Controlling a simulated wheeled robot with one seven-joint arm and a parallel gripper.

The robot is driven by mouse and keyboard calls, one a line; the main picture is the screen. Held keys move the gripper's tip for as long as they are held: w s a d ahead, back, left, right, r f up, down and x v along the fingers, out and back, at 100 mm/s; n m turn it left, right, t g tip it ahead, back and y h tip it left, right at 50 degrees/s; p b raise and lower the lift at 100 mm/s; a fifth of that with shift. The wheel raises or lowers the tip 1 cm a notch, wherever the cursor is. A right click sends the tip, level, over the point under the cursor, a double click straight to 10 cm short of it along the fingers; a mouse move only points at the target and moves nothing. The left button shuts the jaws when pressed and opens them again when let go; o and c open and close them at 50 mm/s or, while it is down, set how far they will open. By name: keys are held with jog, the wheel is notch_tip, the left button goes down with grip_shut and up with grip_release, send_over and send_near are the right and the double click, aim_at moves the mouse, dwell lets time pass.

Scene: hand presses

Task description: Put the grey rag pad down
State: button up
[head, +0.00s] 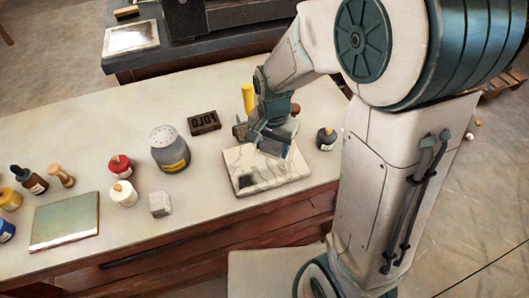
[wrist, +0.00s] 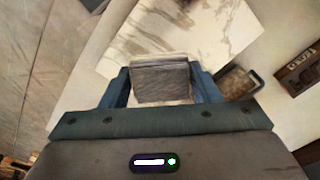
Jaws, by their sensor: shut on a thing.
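The grey rag pad (wrist: 160,80) sits between the two blue fingers of my gripper (wrist: 162,84) in the wrist view. My gripper is shut on it. In the head view my gripper (head: 266,138) is over the back part of a white marble slab (head: 262,176), and the pad is mostly hidden by it. The slab also shows beyond the pad in the wrist view (wrist: 190,28). I cannot tell whether the pad touches the slab.
A dark lettered block (head: 204,122), a yellow cylinder (head: 248,97) and a dark bottle (head: 326,139) stand around the slab. A grey can (head: 169,149), a pale grey block (head: 160,204) and a green plate (head: 65,221) are to the left. The back left of the table (head: 70,130) is clear.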

aim_at(265, 162)
jog(key=shift+w+a+f, duration=0.25)
jog(key=shift+a+f, duration=0.15)
jog(key=shift+a, duration=0.1)
jog(key=shift+w+a+f, duration=0.25)
jog(key=shift+a+f, duration=0.1)
jog(key=shift+a, duration=0.1)
jog(key=shift+f, duration=1.9)
jog(key=shift+f, duration=0.15)
jog(key=o, duration=1)
